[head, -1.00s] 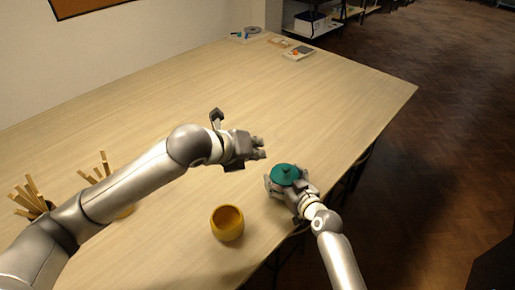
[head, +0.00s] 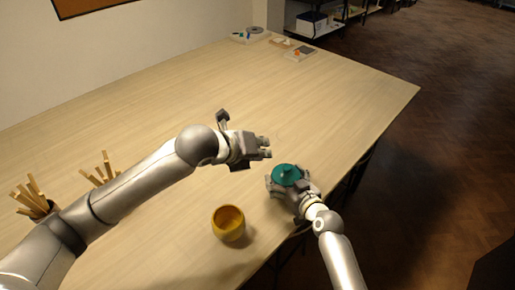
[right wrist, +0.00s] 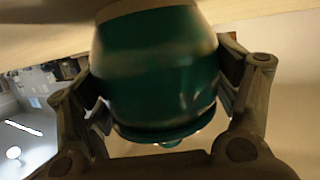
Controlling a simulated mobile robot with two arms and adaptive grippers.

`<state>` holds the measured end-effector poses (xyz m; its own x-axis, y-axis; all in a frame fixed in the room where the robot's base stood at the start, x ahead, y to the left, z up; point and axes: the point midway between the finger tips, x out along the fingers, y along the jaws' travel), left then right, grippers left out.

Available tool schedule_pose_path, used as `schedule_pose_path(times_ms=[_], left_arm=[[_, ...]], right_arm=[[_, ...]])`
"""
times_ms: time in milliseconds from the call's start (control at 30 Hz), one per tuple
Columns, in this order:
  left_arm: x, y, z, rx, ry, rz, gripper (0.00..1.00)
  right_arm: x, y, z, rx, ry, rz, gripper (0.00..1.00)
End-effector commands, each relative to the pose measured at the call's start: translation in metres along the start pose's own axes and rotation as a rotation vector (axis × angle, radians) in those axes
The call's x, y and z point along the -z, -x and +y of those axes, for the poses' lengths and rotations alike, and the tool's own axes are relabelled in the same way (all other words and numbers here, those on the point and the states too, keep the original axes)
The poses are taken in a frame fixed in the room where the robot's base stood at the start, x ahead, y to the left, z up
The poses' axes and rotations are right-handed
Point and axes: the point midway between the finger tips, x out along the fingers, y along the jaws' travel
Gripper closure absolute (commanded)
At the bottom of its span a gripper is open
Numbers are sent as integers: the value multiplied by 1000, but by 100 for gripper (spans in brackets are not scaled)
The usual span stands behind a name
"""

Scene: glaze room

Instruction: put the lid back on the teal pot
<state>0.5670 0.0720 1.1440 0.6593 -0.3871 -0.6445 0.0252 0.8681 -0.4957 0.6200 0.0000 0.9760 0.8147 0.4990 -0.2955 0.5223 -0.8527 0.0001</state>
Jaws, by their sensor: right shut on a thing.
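The teal pot (right wrist: 155,65) is between the two fingers of my right gripper (head: 291,183), which is shut on its sides near the table's right edge. The teal lid (head: 287,174), with a small knob, covers the pot's mouth in the head view. In the right wrist view the lid (right wrist: 160,134) shows as a rim at the mouth end, its knob partly hidden behind the gripper. My left gripper (head: 265,147) is empty, above and left of the lid and apart from it. A small gap shows between its fingertips.
A mustard-yellow bowl-like pot (head: 229,223) stands open near the front edge. Cups with wooden sticks (head: 34,197) stand at the left, partly behind my left arm. Small trays (head: 300,53) lie at the far end. The middle of the table (head: 200,85) is clear.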

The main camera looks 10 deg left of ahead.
Motion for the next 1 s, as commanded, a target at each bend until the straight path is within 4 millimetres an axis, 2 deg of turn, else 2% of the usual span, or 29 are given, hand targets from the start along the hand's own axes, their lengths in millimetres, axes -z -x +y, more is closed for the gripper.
schedule_pose_path(times_ms=[1000], left_arm=[[0,-26,0,0,-1,0,86]], right_arm=[[-2,0,0,1,-1,-3,61]])
